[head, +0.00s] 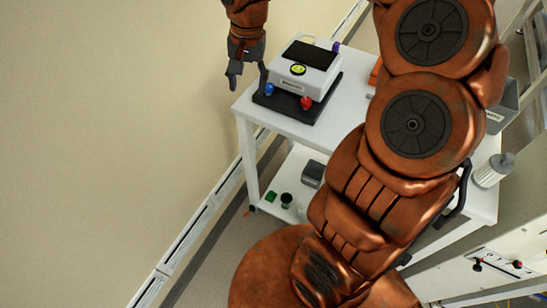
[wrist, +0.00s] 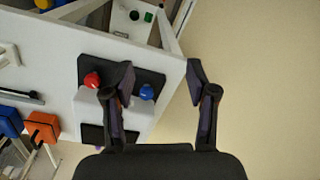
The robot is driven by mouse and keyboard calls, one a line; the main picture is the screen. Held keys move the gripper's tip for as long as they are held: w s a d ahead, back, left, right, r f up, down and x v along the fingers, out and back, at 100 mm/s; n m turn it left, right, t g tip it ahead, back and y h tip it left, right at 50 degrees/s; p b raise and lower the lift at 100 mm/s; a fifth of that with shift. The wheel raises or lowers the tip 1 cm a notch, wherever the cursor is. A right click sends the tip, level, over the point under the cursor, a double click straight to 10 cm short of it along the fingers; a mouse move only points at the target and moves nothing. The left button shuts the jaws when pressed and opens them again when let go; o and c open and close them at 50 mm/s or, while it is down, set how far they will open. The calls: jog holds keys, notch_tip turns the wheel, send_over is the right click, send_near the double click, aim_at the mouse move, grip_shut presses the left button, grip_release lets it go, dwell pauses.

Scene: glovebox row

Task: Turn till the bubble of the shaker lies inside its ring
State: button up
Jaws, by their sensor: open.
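The shaker (head: 317,60) is a white box with a dark top panel on a black base plate, at the left end of a white table. Its round yellow-green bubble level (head: 298,69) faces up at the front; the bubble is too small to place against its ring. A red knob (head: 306,103) and a blue knob (head: 269,89) sit at the front corners of the base. My gripper (head: 246,76) is open beside the blue knob. In the wrist view the blue knob (wrist: 147,92) lies between the open fingers (wrist: 160,80), nearer the left one; the red knob (wrist: 92,80) is further left.
The white table (head: 267,120) has a lower shelf with a dark box (head: 312,174) and small items. An orange block (wrist: 42,127) and a blue block (wrist: 10,121) are at the wrist view's left. The beige wall (head: 110,120) is close on the left.

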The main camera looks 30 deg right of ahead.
jog(key=s+a+f+n+b, duration=0.1)
jog(key=s+f+n+b, duration=0.1)
jog(key=s, duration=0.7)
jog(key=s+a+f+n+g+b, duration=0.1)
jog(key=s+f+n+b, duration=0.1)
jog(key=s, duration=0.7)
jog(key=shift+s+a+f+n+h, duration=0.25)
jog(key=shift+a+f+n+h, duration=0.15)
jog(key=shift+n, duration=0.4)
